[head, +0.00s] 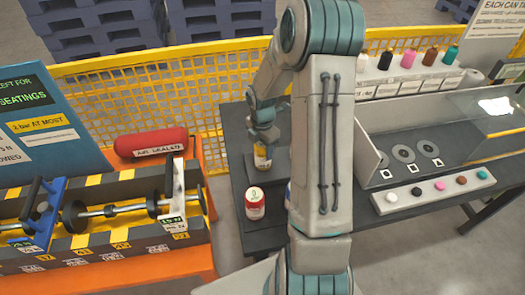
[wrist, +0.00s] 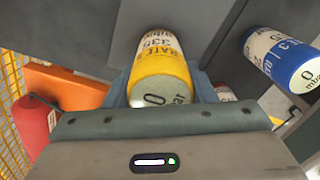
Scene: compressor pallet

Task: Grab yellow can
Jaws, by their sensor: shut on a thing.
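The yellow can (head: 263,158) shows in the head view as a small yellow and white can at the end of my arm. My gripper (head: 263,135) is shut on it from above. In the wrist view the yellow can (wrist: 161,72) lies between the fingers of my gripper (wrist: 163,88), with its pale lid marked 0 toward the camera. The can stands at or just above the dark table; I cannot tell if it touches.
A red and white can (head: 255,203) stands nearer on the dark table (head: 236,160). A blue and white can (wrist: 285,58) is to the right in the wrist view. A red tank (head: 150,142) sits on the orange bench at left. A yellow mesh fence (head: 170,85) stands behind.

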